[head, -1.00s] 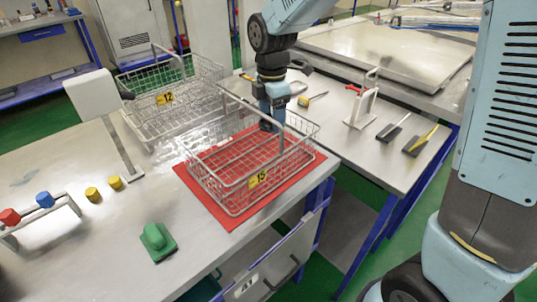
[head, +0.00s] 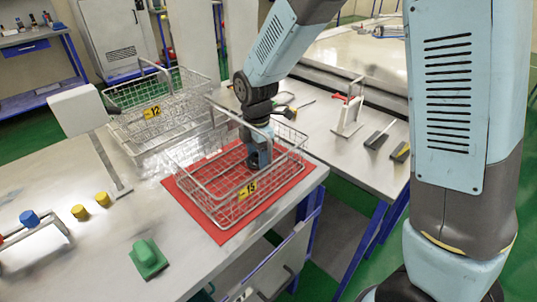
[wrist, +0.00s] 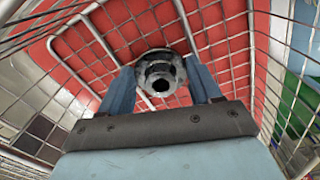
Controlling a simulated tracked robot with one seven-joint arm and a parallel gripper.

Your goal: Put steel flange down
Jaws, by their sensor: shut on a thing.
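The steel flange (wrist: 152,70), a round grey part with a dark central hole, shows in the wrist view between the blue fingers of my gripper (wrist: 161,88). My gripper is shut on it. In the head view my gripper (head: 260,158) points down inside the wire basket labelled 15 (head: 247,189), low and near its floor. The flange is hidden there by the gripper and wires. In the wrist view the basket's wire floor and red below it lie behind the flange. I cannot tell whether the flange touches the wires.
Basket 15 stands on a red mat (head: 222,232) at the table's edge. A second wire basket, labelled 12 (head: 151,113), stands behind it. A green block (head: 147,257) and yellow cylinders (head: 80,212) are to the left. The basket's rim and handles surround my gripper.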

